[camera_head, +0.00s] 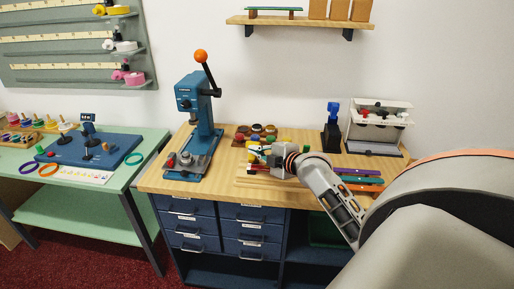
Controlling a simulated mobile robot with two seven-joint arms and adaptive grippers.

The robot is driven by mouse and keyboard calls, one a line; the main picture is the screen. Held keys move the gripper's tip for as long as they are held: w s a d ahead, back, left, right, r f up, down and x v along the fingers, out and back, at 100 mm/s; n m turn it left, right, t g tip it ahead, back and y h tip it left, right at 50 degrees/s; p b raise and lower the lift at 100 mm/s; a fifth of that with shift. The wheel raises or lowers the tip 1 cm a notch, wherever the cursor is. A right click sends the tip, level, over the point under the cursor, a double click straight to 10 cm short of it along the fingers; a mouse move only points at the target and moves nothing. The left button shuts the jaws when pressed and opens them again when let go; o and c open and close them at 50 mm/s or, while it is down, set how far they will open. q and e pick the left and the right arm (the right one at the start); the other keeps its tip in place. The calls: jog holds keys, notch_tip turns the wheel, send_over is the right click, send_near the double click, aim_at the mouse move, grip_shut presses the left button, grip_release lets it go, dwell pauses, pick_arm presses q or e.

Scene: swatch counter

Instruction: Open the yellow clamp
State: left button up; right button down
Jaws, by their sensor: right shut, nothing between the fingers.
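My right gripper (267,156) reaches in from the right, low over the bench. It is shut and empty, with its tips close beside the yellow part; I cannot tell whether they touch. My left gripper is out of view.
A blue lever press (195,120) stands left of the clamp. Coloured strips (358,180), a small dark blue-topped stand (332,128) and a white bin (378,125) are to the right. A green table (120,178) stands at left.

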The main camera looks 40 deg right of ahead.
jog(key=w+d, duration=0.1)
jog(key=w+d+f, duration=0.1)
jog(key=shift+w+d+f, duration=0.2)
jog(key=shift+d, duration=0.15)
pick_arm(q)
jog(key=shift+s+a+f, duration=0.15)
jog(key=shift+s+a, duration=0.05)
pick_arm(e)
jog(key=shift+w, duration=0.1)
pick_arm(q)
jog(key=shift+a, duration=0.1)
pick_arm(e)
jog(key=shift+d+f, duration=0.1)
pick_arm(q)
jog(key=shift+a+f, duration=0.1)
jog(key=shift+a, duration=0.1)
pick_arm(e)
jog(key=shift+d, duration=0.15)
